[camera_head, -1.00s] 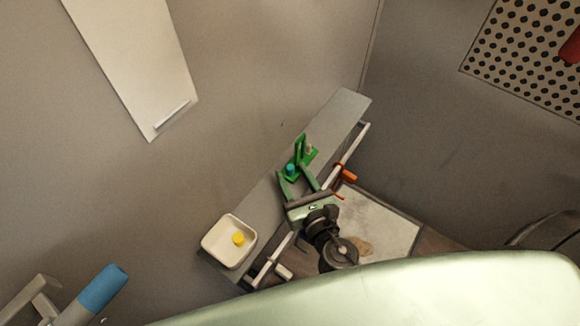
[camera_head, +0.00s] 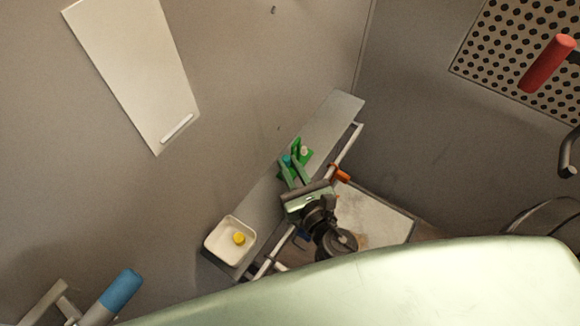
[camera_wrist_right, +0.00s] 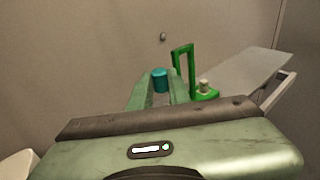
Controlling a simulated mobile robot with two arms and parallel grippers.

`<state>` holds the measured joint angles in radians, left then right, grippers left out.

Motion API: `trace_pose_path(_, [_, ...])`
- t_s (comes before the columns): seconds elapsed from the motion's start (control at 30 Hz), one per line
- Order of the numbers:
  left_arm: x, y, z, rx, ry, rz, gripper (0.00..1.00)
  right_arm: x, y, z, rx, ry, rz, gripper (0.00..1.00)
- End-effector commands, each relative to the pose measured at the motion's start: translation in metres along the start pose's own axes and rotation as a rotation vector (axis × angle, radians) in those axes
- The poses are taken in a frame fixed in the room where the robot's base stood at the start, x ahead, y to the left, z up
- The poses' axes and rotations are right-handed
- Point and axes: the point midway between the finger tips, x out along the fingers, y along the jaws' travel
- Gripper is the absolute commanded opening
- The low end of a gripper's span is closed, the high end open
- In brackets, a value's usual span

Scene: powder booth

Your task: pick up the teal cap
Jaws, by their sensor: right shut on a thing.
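The teal cap (camera_wrist_right: 160,80) is a small cylinder between the fingertips of my right gripper (camera_wrist_right: 159,86) in the right wrist view. In the head view the teal cap (camera_head: 287,159) shows at the tips of the green fingers of my right gripper (camera_head: 289,166), over the grey shelf. The right gripper is shut on the cap. Whether the cap touches the shelf cannot be told. My left gripper is not in view.
A bright green bracket (camera_head: 304,150) with a pale knob stands just beyond the cap on the shelf (camera_head: 333,115). A white tray (camera_head: 212,243) with a yellow cap (camera_head: 239,239) sits at the shelf's near end. An orange clamp (camera_head: 340,173) is on the front rail.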

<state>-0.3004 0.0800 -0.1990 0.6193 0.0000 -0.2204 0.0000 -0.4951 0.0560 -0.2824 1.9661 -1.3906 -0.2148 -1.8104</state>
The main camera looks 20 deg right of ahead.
Motion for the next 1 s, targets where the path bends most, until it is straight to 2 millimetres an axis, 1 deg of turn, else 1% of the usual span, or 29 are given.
trace_pose_path(0.03, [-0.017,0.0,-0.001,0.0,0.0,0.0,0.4,-0.003,0.0,0.019,-0.001,-0.001,0.001,0.0])
trace_pose_path(0.17, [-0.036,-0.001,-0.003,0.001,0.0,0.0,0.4,-0.007,0.0,0.047,-0.002,-0.001,0.002,0.0])
trace_pose_path(0.4, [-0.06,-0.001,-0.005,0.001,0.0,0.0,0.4,-0.015,0.0,0.098,-0.004,-0.004,0.003,0.0])
trace_pose_path(0.53, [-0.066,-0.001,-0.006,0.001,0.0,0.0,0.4,-0.018,0.0,0.122,-0.002,-0.003,0.002,0.0])
trace_pose_path(0.6, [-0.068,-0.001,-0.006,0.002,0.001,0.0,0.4,-0.019,0.0,0.131,-0.001,-0.003,0.001,0.0])
trace_pose_path(0.73, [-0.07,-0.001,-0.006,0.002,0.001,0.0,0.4,-0.021,0.0,0.143,-0.002,-0.002,0.001,0.0])
trace_pose_path(0.83, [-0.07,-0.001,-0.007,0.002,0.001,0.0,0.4,-0.022,0.0,0.147,0.0,0.0,0.0,0.0])
trace_pose_path(1.0, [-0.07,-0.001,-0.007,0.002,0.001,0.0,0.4,-0.022,0.0,0.148,0.0,0.001,0.0,0.0])
